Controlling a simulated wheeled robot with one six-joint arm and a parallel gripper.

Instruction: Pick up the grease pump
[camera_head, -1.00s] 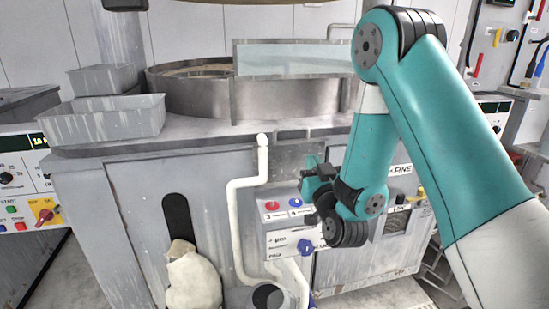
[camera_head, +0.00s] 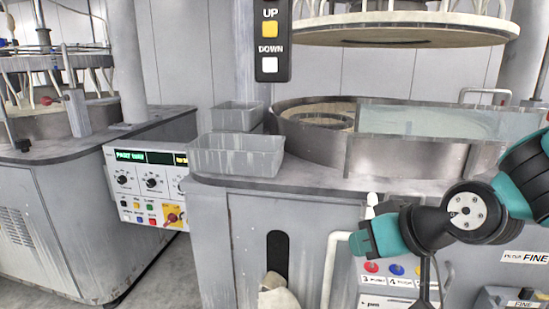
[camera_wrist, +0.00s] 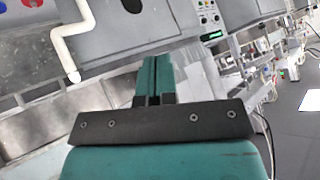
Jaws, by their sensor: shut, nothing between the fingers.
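I cannot make out a grease pump in either current view. My gripper (camera_head: 360,243) is in front of the middle polishing machine, at the right of the head view, with its fingers pointing left. In the wrist view my gripper (camera_wrist: 154,72) shows its two teal fingers closed together with nothing between them.
A round metal basin (camera_head: 310,140) and two grey trays (camera_head: 237,157) sit on the middle machine. A white pipe (camera_head: 329,262) runs down its front, near my gripper. A control panel (camera_head: 148,190) and another machine stand left. An UP/DOWN pendant (camera_head: 269,40) hangs above.

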